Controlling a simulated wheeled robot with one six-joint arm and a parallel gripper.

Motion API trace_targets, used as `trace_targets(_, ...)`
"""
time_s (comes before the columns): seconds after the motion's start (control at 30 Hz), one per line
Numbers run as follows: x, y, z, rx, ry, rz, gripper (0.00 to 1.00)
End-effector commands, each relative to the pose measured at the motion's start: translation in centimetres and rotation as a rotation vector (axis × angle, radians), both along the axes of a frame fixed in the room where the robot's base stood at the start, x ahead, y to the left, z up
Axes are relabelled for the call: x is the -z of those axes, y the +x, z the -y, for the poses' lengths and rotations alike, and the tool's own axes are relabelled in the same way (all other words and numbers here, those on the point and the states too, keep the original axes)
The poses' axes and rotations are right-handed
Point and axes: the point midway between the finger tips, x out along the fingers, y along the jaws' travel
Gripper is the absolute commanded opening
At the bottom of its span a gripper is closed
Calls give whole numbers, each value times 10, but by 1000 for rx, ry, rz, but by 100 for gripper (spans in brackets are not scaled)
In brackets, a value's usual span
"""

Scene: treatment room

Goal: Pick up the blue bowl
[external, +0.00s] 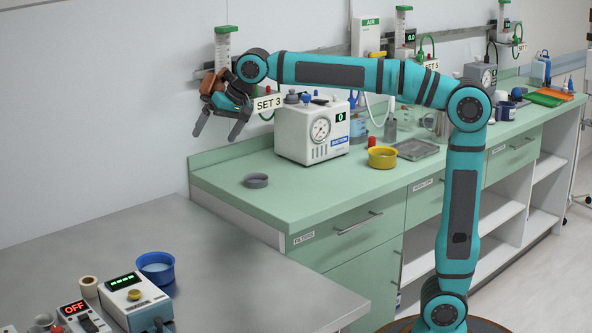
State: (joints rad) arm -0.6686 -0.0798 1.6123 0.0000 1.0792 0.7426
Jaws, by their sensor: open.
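The blue bowl (156,268) stands upright on the grey metal table at the lower left, just behind a white device with a green display. It is round and open at the top, with a lighter blue inside. My gripper (219,133) is open and empty, its two dark fingers pointing down and apart. In the picture it is high above and to the right of the bowl, near the wall and the left end of the green counter. The bowl's lower front is partly hidden by the device.
The device (135,302), a tape roll (89,286) and a box reading OFF (82,316) crowd the bowl's front left. The grey table (255,265) is clear to its right. The green counter (235,205) holds a grey dish (256,181), a suction unit (311,132) and a yellow bowl (382,158).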

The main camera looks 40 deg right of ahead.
Motion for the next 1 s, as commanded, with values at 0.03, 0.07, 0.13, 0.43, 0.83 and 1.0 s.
trace_targets(0.03, 6, 0, -23, -7, -13, -35, 100)
trace_targets(0.07, 8, -2, -34, -8, -21, -55, 100)
trace_targets(0.13, 16, -5, -61, -8, -42, -104, 100)
trace_targets(0.43, 51, -37, -176, 3, -161, -284, 100)
trace_targets(0.83, 91, -91, -276, 34, -310, -415, 100)
trace_targets(1.0, 101, -96, -281, 40, -323, -424, 100)
